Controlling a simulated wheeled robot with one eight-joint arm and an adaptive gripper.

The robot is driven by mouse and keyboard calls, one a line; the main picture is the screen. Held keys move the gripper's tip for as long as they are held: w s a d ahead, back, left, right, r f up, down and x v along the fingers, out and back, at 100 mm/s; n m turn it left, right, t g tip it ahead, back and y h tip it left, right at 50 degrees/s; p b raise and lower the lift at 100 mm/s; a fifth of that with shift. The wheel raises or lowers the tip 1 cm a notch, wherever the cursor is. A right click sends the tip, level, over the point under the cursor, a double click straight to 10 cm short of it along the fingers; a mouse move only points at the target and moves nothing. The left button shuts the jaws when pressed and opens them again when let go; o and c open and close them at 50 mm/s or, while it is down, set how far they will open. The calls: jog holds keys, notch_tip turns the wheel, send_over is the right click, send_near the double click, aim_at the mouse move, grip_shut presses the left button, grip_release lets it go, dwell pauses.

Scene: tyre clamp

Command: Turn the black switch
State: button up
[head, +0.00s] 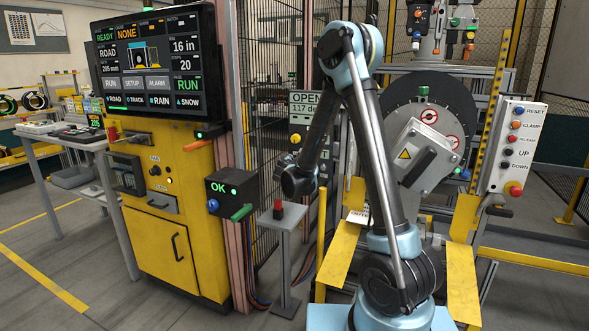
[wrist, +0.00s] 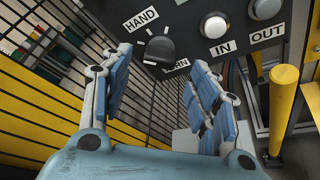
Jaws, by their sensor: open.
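The black switch (wrist: 159,51) is a rotary knob on a dark panel, at the top middle of the wrist view. A HAND label (wrist: 140,20) is at its upper left, and a second label ending in "RN" (wrist: 177,64) is partly covered at its lower right. A short white mark shows just above the knob. My gripper (wrist: 159,72) is open, with its blue padded fingers apart on the left and right below the switch. Nothing is between the fingers. Whether a fingertip touches the panel is unclear. In the head view I cannot make out the gripper or the switch with certainty.
A yellow post (wrist: 284,105) stands at the right. A mesh fence (wrist: 60,70) is on the left. The head view shows a yellow cabinet (head: 160,225) with a screen.

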jog(key=shift+x, duration=2)
jog(key=shift+a, duration=0.1)
jog(key=c, duration=1.1)
jog(key=shift+o, duration=0.2)
